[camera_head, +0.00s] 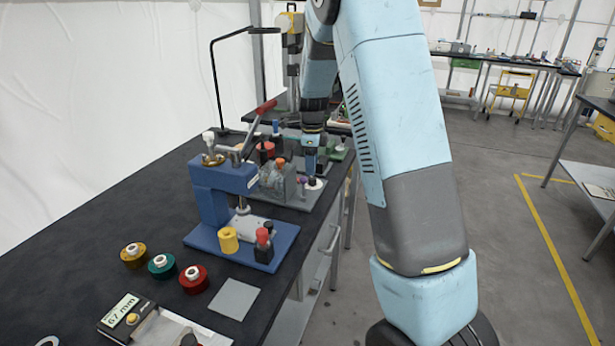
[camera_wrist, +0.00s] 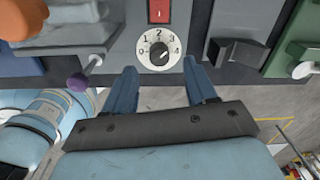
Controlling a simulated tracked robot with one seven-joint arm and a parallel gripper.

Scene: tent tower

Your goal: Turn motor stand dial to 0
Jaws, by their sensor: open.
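The motor stand dial (camera_wrist: 159,53) shows in the wrist view as a round white plate with numerals from 0 to 4 and a black knob in its middle. A light mark on the knob seems to point to the upper right, near 3. The stand's grey front (camera_wrist: 122,45) surrounds it. My gripper (camera_wrist: 160,75) is open and empty. Its two blue fingers point at the stand, one to each side below the dial, apart from the knob. In the head view my gripper (camera_head: 312,162) is over the stand, just above the white dial plate (camera_head: 316,184).
A red switch (camera_wrist: 159,11) sits directly above the dial. A purple-tipped lever (camera_wrist: 79,82) sticks out at the dial's left, and a dark block (camera_wrist: 236,52) at its right. A blue press (camera_head: 222,195) with a red-handled lever stands nearer on the black bench (camera_head: 70,250).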

